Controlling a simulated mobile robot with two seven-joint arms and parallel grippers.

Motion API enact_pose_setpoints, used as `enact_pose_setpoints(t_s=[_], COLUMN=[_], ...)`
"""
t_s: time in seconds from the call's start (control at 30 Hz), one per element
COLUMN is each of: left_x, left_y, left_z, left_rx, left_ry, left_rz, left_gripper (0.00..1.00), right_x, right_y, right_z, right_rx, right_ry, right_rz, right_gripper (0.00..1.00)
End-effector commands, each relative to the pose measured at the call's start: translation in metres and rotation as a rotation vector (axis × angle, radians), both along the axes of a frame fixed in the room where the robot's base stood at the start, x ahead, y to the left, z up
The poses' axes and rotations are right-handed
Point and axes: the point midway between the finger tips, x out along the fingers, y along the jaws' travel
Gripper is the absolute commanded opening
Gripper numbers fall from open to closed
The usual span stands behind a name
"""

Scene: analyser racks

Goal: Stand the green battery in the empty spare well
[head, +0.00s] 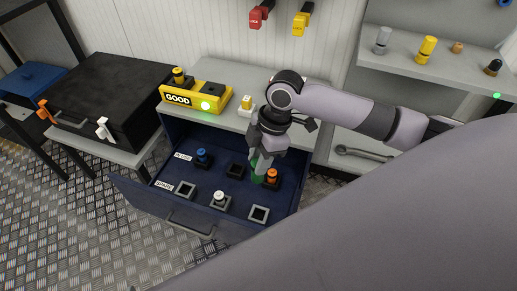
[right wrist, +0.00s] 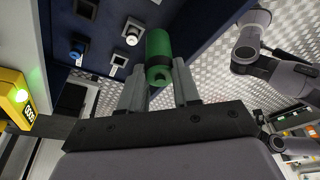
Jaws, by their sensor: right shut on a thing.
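The green battery (head: 256,172) is in my right gripper (head: 264,164), above the open drawer, between a well with an orange-topped battery (head: 271,175) and an empty back-row well (head: 235,171). In the right wrist view the battery (right wrist: 158,52) lies between the two fingers of the gripper (right wrist: 158,82), its end towards the camera. The drawer's front row has an empty left well (head: 186,189), a white-topped battery (head: 220,198) in the middle and an empty right well (head: 259,214). A label beside this row is hard to read. My left gripper is not in view.
A blue-topped battery (head: 201,155) stands in the back row by the IN USE label. The yellow GOOD box (head: 190,100) with a green light stands on the counter (head: 225,115) behind the drawer (head: 139,198). A black case (head: 105,100) is at left.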

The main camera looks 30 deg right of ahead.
Motion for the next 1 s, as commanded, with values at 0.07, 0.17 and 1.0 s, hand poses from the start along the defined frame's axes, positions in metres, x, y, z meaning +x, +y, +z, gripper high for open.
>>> enact_pose_setpoints(t_s=[0.07, 0.17, 1.0], left_x=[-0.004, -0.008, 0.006], left_y=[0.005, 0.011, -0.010], left_z=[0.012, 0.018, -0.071], left_rx=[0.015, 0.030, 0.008], left_ry=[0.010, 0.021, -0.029], left_rz=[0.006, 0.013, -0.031], left_gripper=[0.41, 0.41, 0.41], right_x=[-0.001, -0.002, -0.002], right_y=[0.000, -0.002, -0.002], right_z=[0.010, 0.012, -0.135], right_rx=[0.001, 0.000, 0.000], right_ry=[0.003, 0.003, -0.001], right_rz=[0.078, 0.183, 0.187], right_gripper=[0.00, 0.00, 0.00])
